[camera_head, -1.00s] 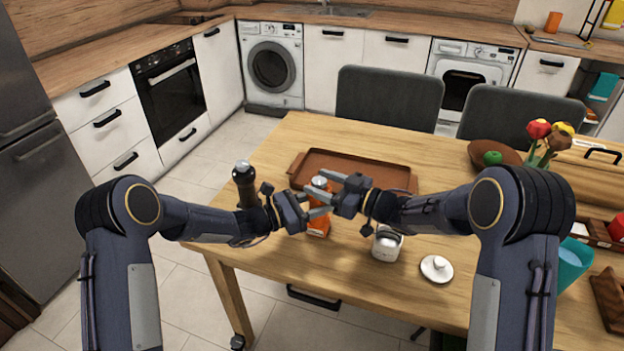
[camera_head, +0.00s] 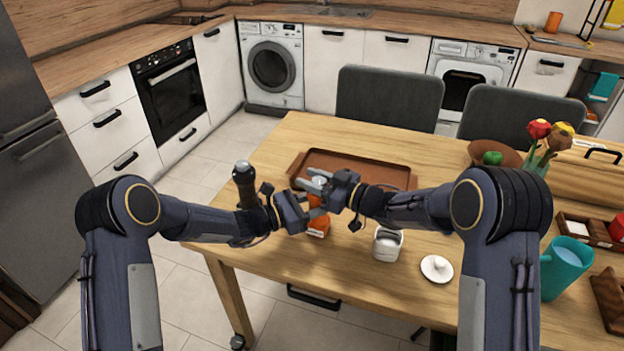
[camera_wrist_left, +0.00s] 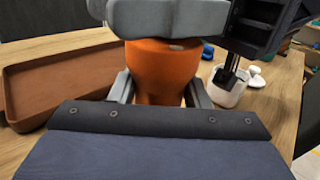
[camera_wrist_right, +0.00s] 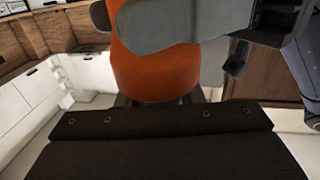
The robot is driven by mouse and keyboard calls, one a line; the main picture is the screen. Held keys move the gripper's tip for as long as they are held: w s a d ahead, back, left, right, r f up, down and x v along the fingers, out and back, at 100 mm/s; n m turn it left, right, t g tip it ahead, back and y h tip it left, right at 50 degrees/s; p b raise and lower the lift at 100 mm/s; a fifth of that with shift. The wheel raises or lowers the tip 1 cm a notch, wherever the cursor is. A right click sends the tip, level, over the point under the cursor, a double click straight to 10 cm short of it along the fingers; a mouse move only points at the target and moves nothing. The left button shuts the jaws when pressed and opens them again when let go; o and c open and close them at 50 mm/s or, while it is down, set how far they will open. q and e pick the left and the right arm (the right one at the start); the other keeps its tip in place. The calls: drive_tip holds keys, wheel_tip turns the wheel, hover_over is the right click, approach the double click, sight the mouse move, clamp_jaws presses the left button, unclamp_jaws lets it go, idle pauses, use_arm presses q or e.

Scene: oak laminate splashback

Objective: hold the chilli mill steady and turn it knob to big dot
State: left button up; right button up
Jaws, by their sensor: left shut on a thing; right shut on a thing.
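The orange chilli mill (camera_head: 318,227) stands upright on the table near its front left, partly hidden by both grippers. My left gripper (camera_head: 308,212) is shut on the mill's body; the left wrist view shows the orange body (camera_wrist_left: 160,72) between its fingers. My right gripper (camera_head: 318,186) is shut on the mill's top, above the left one. The right wrist view shows the orange body (camera_wrist_right: 150,70) with a grey finger across its upper part. The knob is mostly covered by the right gripper, and I cannot make out any dot marks.
A brown tray (camera_head: 400,175) lies just behind the mill. A dark pepper mill (camera_head: 245,185) stands to the left, close to my left forearm. A white jar (camera_head: 387,245) and its lid (camera_head: 436,268) are to the right. A teal jug (camera_head: 566,268) stands at far right.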

drive_tip(key=shift+w+d+r+m+t+h, duration=0.1)
drive_tip(key=shift+w+m+t+h, duration=0.1)
drive_tip(key=shift+m+t+h, duration=1.2)
drive_tip(key=m+t+h, duration=0.3)
drive_tip(key=t+h, duration=0.1)
drive_tip(key=shift+w+d+m+h, duration=0.15)
drive_tip(key=shift+m+h, duration=0.15)
drive_tip(key=shift+m, duration=0.1)
use_arm(q)
drive_tip(key=shift+f, duration=0.1)
use_arm(e)
drive_tip(key=shift+w+d+m+t+h, duration=0.15)
drive_tip(key=shift+m+t+h, duration=0.4)
drive_tip(key=shift+m+h, duration=0.6)
drive_tip(key=shift+d+m+t+h, duration=0.2)
drive_tip(key=shift+m+t+h, duration=0.4)
drive_tip(key=shift+h, duration=1.05)
drive_tip(key=shift+d+m, duration=0.1)
drive_tip(key=shift+m, duration=0.15)
drive_tip(key=o, duration=1)
drive_tip(key=s+d, duration=0.1)
drive_tip(key=s, duration=1.1)
drive_tip(key=shift+d, duration=0.3)
